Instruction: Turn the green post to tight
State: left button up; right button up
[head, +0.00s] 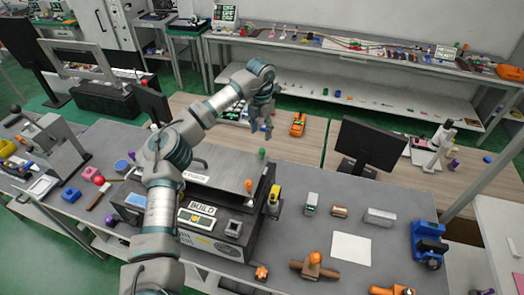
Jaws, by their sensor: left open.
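The green post (262,153) is a small upright peg at the far right corner of the grey metal fixture (215,165). It looks plain and small, and I cannot read any tight mark beside it. My left gripper (261,132) points down, open and empty, just above the green post in the picture. A gap shows between its fingertips and the post, though the depth is hard to judge. My right gripper is out of view.
A black monitor (367,147) stands at the back right. A white sheet (350,248) lies on the grey table, with small parts around it.

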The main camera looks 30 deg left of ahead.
aim_at(262, 150)
pick_arm(q)
jog(key=f, duration=0.9)
jog(key=shift+w+d+f+p, duration=0.1)
jog(key=shift+w+f+p, duration=0.1)
jog(key=shift+f+p, duration=0.15)
jog(key=shift+f, duration=0.35)
grip_shut()
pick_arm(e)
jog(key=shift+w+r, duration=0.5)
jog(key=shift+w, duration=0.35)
